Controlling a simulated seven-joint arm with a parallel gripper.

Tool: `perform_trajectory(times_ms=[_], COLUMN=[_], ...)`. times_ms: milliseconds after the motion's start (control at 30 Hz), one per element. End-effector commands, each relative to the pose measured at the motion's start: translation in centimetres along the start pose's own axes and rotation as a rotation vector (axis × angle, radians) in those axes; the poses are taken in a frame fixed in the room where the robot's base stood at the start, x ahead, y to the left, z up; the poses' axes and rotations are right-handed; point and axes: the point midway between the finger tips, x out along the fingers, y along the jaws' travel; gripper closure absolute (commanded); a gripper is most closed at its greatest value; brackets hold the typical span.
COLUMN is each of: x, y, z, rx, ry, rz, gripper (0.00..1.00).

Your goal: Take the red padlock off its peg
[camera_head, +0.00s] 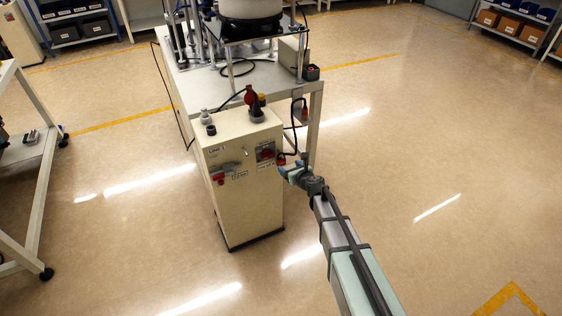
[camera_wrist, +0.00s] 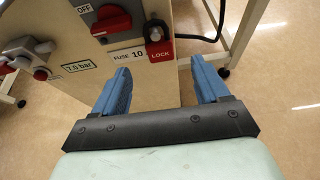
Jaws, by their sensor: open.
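In the head view my gripper (camera_head: 285,170) is at the cabinet's right front edge, close to the padlock.
A red rotary switch (camera_wrist: 111,24) is left of the padlock. Red-and-grey fittings (camera_wrist: 30,55) stick out farther left. A black cable (camera_wrist: 205,38) hangs at the right, near a bench leg (camera_wrist: 245,32). The floor (camera_head: 430,180) to the right is clear.

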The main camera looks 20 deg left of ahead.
Motion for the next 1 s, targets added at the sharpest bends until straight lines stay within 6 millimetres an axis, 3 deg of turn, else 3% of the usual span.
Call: perform_trajectory(times_ms=[33,200,467,800,1000], x=[1.4,3.7,4.9,9.0,9.2], y=[-0.1,0.0,0.0,0.0,0.1], z=[0.0,0.0,-0.1,-0.2,-0.2], rx=[-0.001,-0.002,-0.002,-0.002,-0.002], ry=[0.0,0.0,0.0,0.001,0.001], rz=[0.001,0.001,0.0,0.001,0.001], gripper=[0.26,0.26,0.26,0.26,0.26])
